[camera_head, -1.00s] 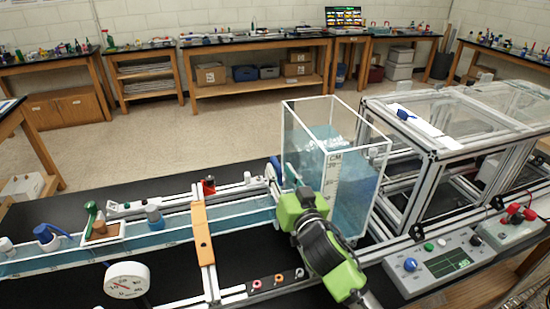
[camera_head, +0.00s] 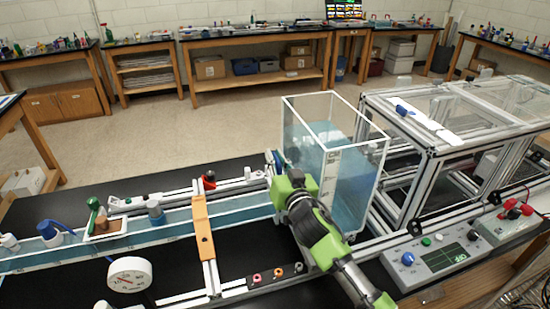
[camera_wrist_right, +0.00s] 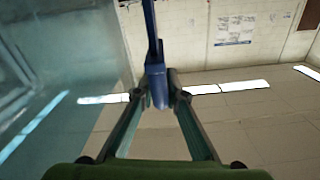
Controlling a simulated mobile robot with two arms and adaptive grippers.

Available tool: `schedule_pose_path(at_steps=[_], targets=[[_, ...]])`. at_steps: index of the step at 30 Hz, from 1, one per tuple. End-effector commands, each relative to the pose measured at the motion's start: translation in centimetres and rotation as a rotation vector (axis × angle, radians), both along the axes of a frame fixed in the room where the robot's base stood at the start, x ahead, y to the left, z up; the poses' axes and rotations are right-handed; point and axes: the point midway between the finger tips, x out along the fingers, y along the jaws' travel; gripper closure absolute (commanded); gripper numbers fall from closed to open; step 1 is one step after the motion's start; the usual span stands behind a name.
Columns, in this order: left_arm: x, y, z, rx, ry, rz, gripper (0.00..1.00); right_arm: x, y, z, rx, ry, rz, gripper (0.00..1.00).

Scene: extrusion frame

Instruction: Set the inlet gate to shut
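A dark blue handle (camera_wrist_right: 157,84) stands between the fingertips of my right gripper (camera_wrist_right: 159,98) in the right wrist view. The fingers lean in close on both sides and look shut on it. In the head view my right gripper (camera_head: 280,172) is at the left side of the clear water tank (camera_head: 352,190), where the tank meets the channel (camera_head: 240,204). A narrow blue piece shows just beyond the gripper there. The green gripper body hides most of the gate, so its setting cannot be told. My left gripper is not in view.
An orange bar (camera_head: 203,228) crosses the channel. A round dial gauge (camera_head: 131,277) stands at front left. A control box (camera_head: 435,262) with a blue knob sits at front right. An aluminium frame (camera_head: 428,180) stands right of the tank.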

Motion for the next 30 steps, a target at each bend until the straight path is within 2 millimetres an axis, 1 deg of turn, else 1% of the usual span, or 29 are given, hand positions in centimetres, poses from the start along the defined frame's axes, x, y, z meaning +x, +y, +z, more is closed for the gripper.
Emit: schedule_pose_path(at_steps=[2, 5, 10, 15, 18, 27, 28, 29, 30], targets=[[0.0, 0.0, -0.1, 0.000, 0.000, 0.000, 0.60, -0.1, 0.1, -0.1, 0.003, 0.002, 0.002, 1.00], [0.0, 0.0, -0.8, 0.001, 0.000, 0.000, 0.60, -0.1, 0.2, -0.9, 0.003, 0.003, 0.003, 1.00], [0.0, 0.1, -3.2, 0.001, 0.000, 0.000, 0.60, -0.1, 0.2, -3.6, 0.007, 0.006, 0.004, 1.00], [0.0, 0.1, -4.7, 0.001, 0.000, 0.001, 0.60, -0.1, 0.2, -5.4, 0.007, 0.006, 0.004, 1.00], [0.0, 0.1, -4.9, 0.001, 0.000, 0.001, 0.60, -0.1, 0.2, -5.8, 0.006, 0.006, 0.003, 1.00], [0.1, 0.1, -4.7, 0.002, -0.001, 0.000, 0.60, -0.2, 0.2, -5.9, 0.003, 0.010, 0.004, 1.00], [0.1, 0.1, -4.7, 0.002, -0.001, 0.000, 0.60, -0.2, 0.2, -6.0, 0.003, 0.011, 0.003, 0.85], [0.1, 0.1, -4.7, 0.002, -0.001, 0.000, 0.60, -0.2, 0.2, -6.0, 0.003, 0.011, 0.003, 0.78], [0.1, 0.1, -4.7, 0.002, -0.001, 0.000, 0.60, -0.2, 0.2, -6.0, 0.003, 0.011, 0.003, 0.72]])
